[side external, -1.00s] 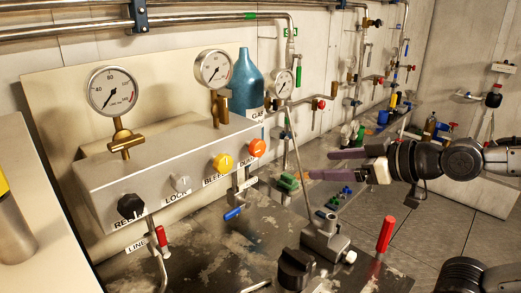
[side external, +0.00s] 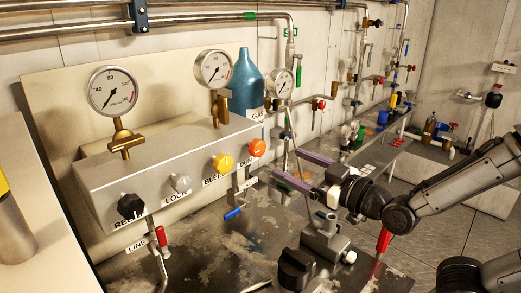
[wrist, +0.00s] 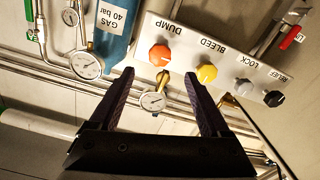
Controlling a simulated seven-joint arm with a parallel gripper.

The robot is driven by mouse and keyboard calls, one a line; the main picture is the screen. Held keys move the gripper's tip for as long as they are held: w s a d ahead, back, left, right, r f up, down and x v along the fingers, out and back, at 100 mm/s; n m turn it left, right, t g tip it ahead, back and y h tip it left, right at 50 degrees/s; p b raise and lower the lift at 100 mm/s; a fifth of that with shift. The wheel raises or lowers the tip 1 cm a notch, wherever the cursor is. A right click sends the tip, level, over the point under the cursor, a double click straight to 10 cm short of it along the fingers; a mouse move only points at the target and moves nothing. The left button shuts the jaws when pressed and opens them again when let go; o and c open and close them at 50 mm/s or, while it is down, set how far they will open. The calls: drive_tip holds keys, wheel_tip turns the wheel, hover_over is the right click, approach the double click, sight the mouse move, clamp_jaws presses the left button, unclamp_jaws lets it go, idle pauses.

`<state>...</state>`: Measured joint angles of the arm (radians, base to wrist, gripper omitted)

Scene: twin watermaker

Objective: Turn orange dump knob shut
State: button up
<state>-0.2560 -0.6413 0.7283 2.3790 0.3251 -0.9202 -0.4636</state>
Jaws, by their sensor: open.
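The orange dump knob (side external: 257,148) is at the right end of the grey panel's front face, above its partly hidden DUMP label. In the wrist view the orange knob (wrist: 160,55) sits beyond my fingertips, between them and nearer the left one, with a pale line across its face. My gripper (side external: 286,168) is open and empty, to the right of the knob and apart from it. In the wrist view my gripper (wrist: 160,78) shows two dark purple fingers spread wide, with nothing between them touching.
The panel (side external: 150,172) also carries a yellow bleed knob (side external: 222,163), a grey lock knob (side external: 181,183) and a black relief knob (side external: 130,206). Gauges stand on top. A blue-handled valve (side external: 233,214) hangs below. A blue gas bottle (side external: 244,85) stands behind.

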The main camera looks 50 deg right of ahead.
sight(261, 150)
drive_tip(key=w, duration=1)
drive_tip(key=shift+w, duration=0.15)
drive_tip(key=shift+c, duration=0.2)
clamp_jaws()
